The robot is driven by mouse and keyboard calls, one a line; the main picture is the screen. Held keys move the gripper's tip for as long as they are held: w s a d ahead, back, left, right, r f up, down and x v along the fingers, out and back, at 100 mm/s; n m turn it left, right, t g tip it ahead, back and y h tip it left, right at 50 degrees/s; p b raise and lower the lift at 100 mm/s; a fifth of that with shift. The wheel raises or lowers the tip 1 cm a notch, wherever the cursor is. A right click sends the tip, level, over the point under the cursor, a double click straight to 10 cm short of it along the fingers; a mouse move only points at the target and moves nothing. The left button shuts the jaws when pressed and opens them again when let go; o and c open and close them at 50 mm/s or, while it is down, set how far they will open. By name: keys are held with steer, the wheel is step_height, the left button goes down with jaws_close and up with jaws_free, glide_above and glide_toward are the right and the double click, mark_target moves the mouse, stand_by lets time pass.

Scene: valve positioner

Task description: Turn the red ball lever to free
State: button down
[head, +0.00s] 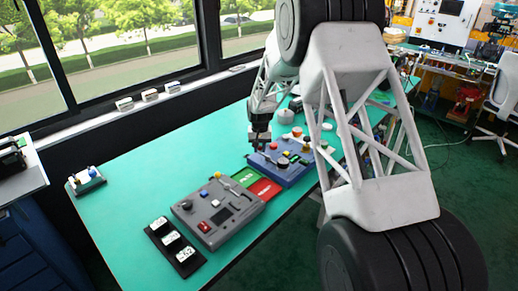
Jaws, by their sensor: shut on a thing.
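A blue control box (292,176) sits on the green table, with several small knobs and levers on its top. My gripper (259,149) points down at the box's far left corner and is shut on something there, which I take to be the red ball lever. The lever is mostly hidden by the fingers and too small to make out, so its angle and any position marks cannot be read. A small red spot (273,146) shows just right of the fingers; I cannot tell whether it is part of the lever.
A grey control box (230,222) stands nearer on the green table (140,190). Green (232,201) and red (265,190) cards lie between the boxes. A black display strip (175,249) lies at the front left. My arm covers the table's right side.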

mark_target(260, 147)
steer(key=shift+r, duration=0.1)
steer(key=c, duration=1)
jaws_free()
steer(key=shift+o, duration=0.2)
steer(key=shift+r, duration=3.85)
